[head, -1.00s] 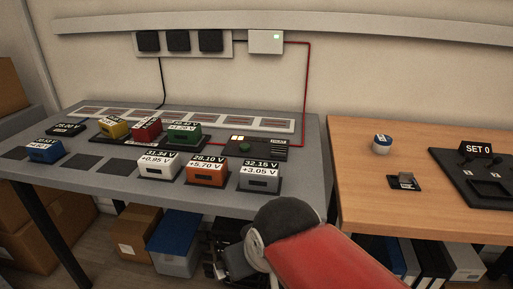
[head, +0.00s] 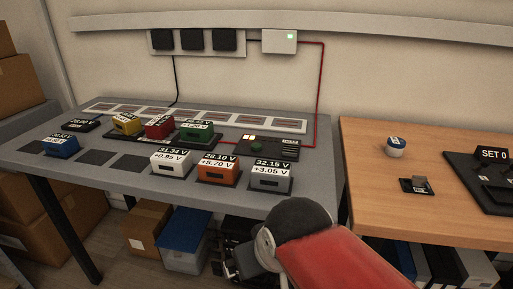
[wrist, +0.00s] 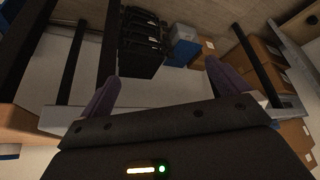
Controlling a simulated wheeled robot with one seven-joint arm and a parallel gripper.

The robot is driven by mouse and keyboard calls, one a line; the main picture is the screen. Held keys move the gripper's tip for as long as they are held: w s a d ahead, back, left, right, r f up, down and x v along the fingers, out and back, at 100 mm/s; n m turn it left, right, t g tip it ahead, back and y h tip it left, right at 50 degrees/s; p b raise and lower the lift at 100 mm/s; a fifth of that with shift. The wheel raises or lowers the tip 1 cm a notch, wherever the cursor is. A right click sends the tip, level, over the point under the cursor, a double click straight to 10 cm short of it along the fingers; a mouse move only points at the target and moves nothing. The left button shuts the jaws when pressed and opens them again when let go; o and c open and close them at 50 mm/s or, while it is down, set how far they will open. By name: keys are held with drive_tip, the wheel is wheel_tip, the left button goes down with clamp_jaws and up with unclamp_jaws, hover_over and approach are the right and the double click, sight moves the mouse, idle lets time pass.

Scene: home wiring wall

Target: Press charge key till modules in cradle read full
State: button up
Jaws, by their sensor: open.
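The cradle (head: 196,145) on the grey table holds a yellow module (head: 126,124), a red module (head: 159,128) and a green module (head: 195,132). Their labels are too small to read surely. In the head view my red arm hangs low in front of the table, and my gripper is not seen there. In the wrist view my gripper (wrist: 158,90) is open and empty, with its purple fingers apart, facing the floor and boxes under a table.
White (head: 171,161), orange (head: 217,170) and grey (head: 271,176) modules stand along the table's front; a blue module (head: 60,146) is at left. A wooden table (head: 440,150) stands right. Boxes (head: 183,243) lie below.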

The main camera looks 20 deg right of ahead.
clamp_jaws()
idle(0.5)
idle(1.0)
